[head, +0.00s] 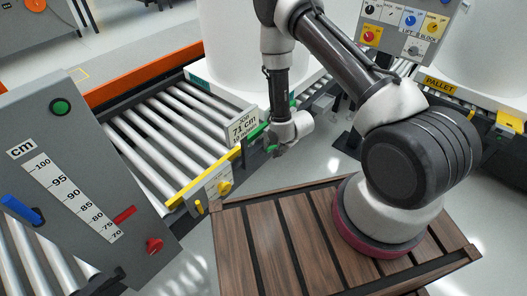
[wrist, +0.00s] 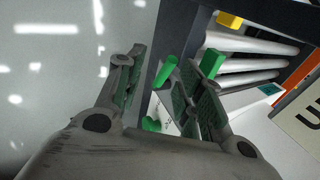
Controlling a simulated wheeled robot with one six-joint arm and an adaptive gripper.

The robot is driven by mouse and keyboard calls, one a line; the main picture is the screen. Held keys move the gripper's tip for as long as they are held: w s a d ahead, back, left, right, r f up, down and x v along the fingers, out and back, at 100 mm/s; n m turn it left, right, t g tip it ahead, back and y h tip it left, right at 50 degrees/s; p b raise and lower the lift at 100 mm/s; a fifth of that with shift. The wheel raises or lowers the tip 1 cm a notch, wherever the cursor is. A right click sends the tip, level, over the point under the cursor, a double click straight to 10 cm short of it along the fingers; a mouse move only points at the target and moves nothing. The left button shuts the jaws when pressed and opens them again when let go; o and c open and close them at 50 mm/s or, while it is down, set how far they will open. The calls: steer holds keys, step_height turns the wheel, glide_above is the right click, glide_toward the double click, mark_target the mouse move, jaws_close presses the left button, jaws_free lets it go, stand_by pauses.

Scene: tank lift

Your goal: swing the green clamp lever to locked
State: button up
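The green clamp lever (wrist: 166,71) shows in the wrist view as a short green bar between my fingers, tilted up to the right. Other green parts lie near it, a block (wrist: 213,62) behind the right finger and a small piece (wrist: 150,124) lower down. My gripper (wrist: 168,78) is open, with a gap on the lever's left; contact on its right is unclear. In the head view my gripper (head: 272,147) is low beside the roller conveyor's near end, and it hides most of the lever. Green (head: 256,131) shows just left of it.
The roller conveyor (head: 172,130) has a yellow edge and a "JOB 71 cm" sign (head: 242,128). A cm scale panel (head: 85,190) stands at left with a red pointer near 75. A button panel (head: 408,25) is at upper right. A white tank (head: 240,40) stands behind.

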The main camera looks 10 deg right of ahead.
mark_target(268, 149)
steer(key=shift+m+t, duration=0.3)
steer(key=shift+m, duration=0.5)
steer(key=x, duration=0.5)
steer(key=w+x, duration=0.1)
steer(key=x, duration=0.2)
steer(key=shift+a+r, duration=0.2)
steer(key=shift+r, duration=0.25)
jaws_close()
